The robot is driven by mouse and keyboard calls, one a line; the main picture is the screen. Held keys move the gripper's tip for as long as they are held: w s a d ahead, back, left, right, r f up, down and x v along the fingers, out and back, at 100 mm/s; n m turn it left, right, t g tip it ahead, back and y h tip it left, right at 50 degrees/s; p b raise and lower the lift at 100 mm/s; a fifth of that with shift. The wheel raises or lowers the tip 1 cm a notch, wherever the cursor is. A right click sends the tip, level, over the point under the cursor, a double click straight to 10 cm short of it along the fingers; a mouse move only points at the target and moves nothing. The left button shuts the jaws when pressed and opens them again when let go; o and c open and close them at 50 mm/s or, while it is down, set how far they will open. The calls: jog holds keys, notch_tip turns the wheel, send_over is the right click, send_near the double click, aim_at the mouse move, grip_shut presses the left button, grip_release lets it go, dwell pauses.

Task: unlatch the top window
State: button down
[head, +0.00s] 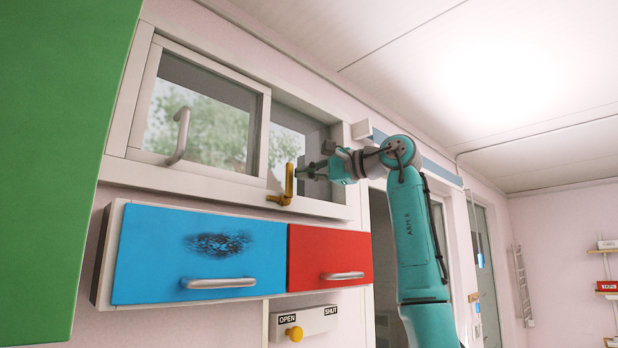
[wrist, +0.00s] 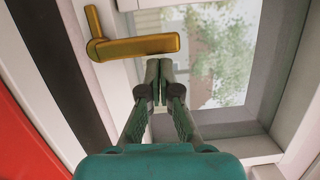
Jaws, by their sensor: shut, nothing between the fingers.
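The top window (head: 262,95) is high on the wall, its white frame holding a left sash and a right pane. Its brass-yellow latch (head: 289,182) sits at the bottom of the frame near the sash's right edge, with its lever pointing up. The latch also shows in the wrist view (wrist: 140,47). My gripper (head: 303,172) is shut and empty, just right of the lever. In the wrist view its fingertips (wrist: 160,66) lie close beside the lever; I cannot tell whether they touch it. The sash has a silver handle (head: 180,137) on its left.
Below the window hang a blue drawer front (head: 170,255) with a dark smudge and a red one (head: 320,253). A panel marked OPEN and SHUT (head: 315,322) with a yellow knob is beneath. A green panel (head: 55,150) stands close at left.

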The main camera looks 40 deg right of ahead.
jog(key=shift+a+r, duration=0.15)
jog(key=shift+a, duration=0.05)
dwell(0.6)
jog(key=shift+s, duration=0.1)
